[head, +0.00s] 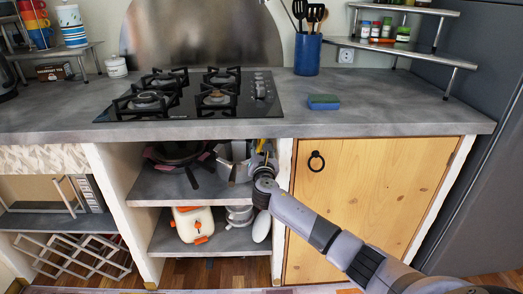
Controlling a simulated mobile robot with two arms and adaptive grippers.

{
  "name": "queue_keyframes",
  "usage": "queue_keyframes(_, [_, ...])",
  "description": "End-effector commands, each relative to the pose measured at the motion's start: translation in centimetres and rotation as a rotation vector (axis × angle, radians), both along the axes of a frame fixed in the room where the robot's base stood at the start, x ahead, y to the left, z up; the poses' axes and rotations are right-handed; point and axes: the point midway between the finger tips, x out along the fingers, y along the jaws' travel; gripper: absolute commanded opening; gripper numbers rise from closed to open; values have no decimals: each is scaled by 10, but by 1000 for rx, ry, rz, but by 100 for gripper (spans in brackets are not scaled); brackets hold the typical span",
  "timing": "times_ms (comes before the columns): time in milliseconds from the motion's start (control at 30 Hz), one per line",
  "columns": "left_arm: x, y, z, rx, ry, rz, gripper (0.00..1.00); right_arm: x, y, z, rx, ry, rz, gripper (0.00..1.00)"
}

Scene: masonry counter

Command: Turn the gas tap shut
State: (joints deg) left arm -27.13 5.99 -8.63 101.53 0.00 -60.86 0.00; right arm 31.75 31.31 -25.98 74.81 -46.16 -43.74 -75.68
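The gas tap cannot be made out for certain. A small yellow part (261,147), possibly the tap or its lever, shows under the counter at the right side of the open shelf bay. My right gripper (262,160) is at this spot, beside the yellow part, with its arm coming from the lower right. The fingers are small and partly hidden, so I cannot tell whether they are open or touch anything. My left gripper is not in view.
The gas hob (197,94) sits on the grey counter (420,117). Pots (232,168) and a pan (178,152) crowd the upper shelf beside my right gripper. A wooden door (385,185) stands right of the bay. A sponge (323,102) lies on the counter.

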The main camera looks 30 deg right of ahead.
Motion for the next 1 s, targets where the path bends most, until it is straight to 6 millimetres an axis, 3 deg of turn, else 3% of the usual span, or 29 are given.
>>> queue_keyframes(367, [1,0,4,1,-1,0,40,4,-2,0,0,0,0,33])
queue_keyframes(833, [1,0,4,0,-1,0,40,3,-2,0,0,0,0,1])
queue_keyframes(1000, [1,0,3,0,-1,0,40,3,-2,0,-1,1,-1,0])
